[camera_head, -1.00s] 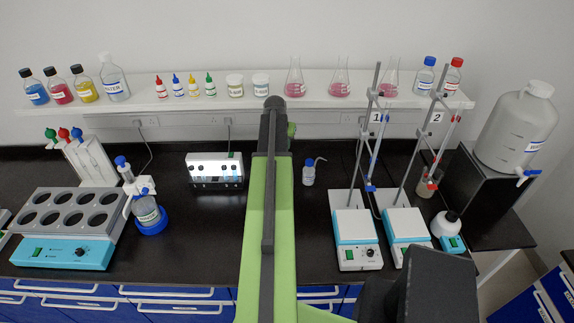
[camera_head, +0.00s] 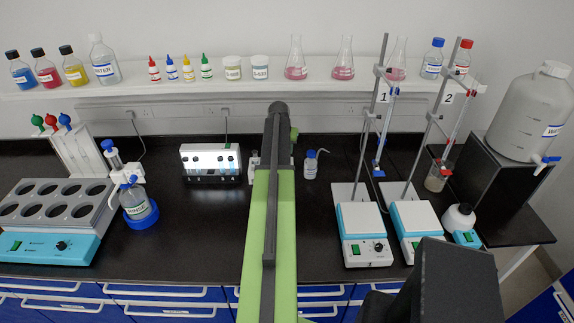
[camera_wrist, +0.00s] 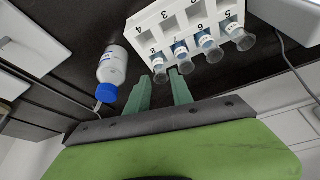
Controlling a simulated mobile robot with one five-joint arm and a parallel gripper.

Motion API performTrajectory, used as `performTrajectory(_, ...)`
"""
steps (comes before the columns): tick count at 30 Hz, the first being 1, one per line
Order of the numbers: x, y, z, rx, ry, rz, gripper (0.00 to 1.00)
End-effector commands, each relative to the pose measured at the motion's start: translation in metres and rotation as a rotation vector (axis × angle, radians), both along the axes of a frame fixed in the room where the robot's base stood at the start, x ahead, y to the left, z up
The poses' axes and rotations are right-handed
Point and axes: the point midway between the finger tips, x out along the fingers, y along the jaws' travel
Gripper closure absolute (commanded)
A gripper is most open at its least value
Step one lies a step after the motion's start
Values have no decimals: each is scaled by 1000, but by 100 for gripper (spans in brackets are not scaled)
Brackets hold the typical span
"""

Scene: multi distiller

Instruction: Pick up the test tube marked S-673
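In the wrist view the rack (camera_wrist: 150,29) shows numbered slots. Several glass test tubes sit in one row of it, such as one tube (camera_wrist: 209,45) near the middle and another (camera_wrist: 239,35) at the right end. Their small labels are too small to read, so I cannot tell which is S-673. My gripper (camera_wrist: 160,84) has its two green fingers apart, with nothing between them. The fingers are close to the rack's left end in the wrist view; contact cannot be told.
A blue-capped wash bottle (camera_head: 310,164) stands right of my arm and shows beside the fingers in the wrist view (camera_wrist: 112,68). Hotplates with stands (camera_head: 365,220) are at right. A pump-topped bottle (camera_head: 137,205) is left. Bare bench lies in front of the rack.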

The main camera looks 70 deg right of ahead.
Motion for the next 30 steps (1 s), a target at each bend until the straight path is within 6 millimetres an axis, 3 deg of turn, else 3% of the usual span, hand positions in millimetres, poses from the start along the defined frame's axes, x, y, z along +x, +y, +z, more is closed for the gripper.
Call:
performTrajectory(3, 2, -10, -26, 0, 0, 0, 73)
performTrajectory(7, 3, -18, -43, 0, 0, 0, 73)
performTrajectory(14, 3, -18, -40, 0, 0, 0, 73)
performTrajectory(21, 3, -18, -40, 0, 0, 0, 100)
performTrajectory(30, 3, -18, -40, 0, 0, 0, 100)
